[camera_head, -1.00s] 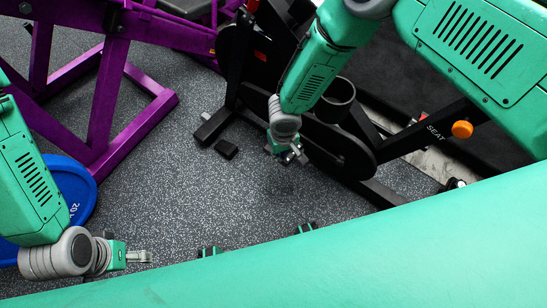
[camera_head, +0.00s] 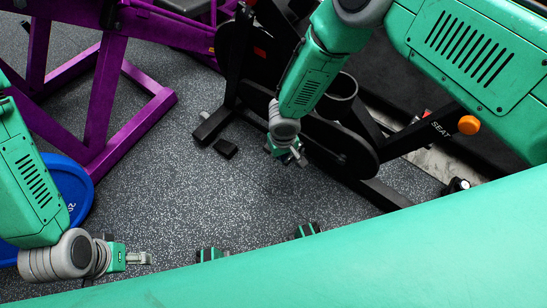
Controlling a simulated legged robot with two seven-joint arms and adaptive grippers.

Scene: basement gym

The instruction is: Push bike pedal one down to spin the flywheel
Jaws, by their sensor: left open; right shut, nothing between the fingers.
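The black exercise bike (camera_head: 395,143) stands at the upper right, partly covered by my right arm. Its dark flywheel housing (camera_head: 236,45) is at the upper middle, and its crank cover (camera_head: 345,152) is lower right. My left gripper (camera_head: 145,258) is open and empty over the floor at the lower left.
A purple steel frame (camera_head: 105,95) stands at the upper left. A blue weight plate (camera_head: 75,190) lies behind my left arm. The orange knob (camera_head: 468,125) sticks out from the bike's seat bar. Speckled grey floor (camera_head: 185,190) is clear between my grippers.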

